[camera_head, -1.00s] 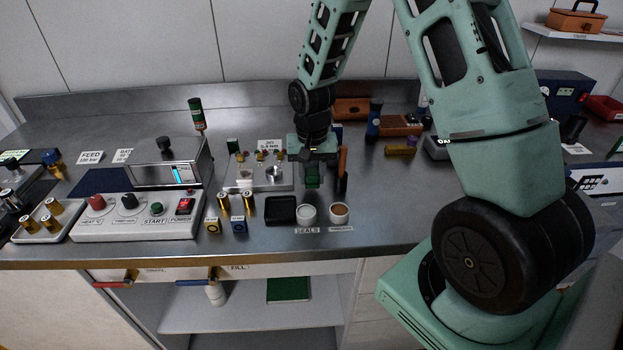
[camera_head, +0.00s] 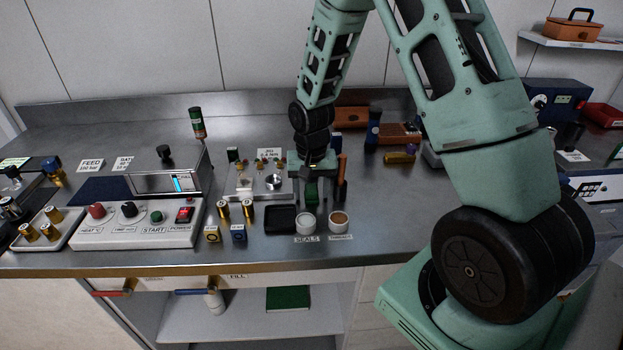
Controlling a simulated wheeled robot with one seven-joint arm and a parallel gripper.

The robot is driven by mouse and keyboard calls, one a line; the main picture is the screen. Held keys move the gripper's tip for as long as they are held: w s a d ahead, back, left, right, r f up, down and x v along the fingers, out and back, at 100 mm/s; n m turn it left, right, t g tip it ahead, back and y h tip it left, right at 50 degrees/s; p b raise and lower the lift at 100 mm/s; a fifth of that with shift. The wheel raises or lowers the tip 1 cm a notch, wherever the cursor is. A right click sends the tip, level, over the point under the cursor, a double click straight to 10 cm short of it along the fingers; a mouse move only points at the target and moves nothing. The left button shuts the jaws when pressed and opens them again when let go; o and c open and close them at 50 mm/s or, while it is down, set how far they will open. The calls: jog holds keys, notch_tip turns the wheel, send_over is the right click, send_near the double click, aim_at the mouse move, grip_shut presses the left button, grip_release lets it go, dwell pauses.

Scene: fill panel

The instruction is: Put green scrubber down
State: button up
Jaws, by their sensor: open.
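A small dark-green block, apparently the green scrubber (camera_head: 312,191), is between the fingers of my gripper (camera_head: 312,198), just behind the black tray and the white cups. My gripper points down and its jaws are open around the block. The block's lower end is close to the steel worktop (camera_head: 390,215). I cannot tell whether it touches the worktop or still touches a finger. The fingers partly hide it.
A black tray (camera_head: 281,219) and two white cups (camera_head: 306,223) stand just in front of my gripper. An orange-handled tool (camera_head: 342,166) is close on its right. A metal fixture plate (camera_head: 245,187) lies to its left.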

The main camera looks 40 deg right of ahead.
aim_at(312, 188)
notch_tip(312, 188, up, 12)
jog(key=b, duration=0.2)
jog(key=s+a+r+n, duration=0.1)
jog(key=s+a+n, duration=0.2)
jog(key=a, duration=0.4)
jog(key=s+a+r+n, duration=0.2)
jog(key=s+a+n, duration=0.15)
jog(key=a, duration=0.45)
jog(key=s+a+n, duration=0.4)
jog(key=s, duration=0.5)
jog(key=s+a+n, duration=0.4)
jog(key=s+a, duration=0.1)
jog(key=s, duration=0.3)
jog(key=shift+s+a+r+y, duration=0.15)
jog(key=shift+s+a+y, duration=0.15)
jog(key=shift+s, duration=0.1)
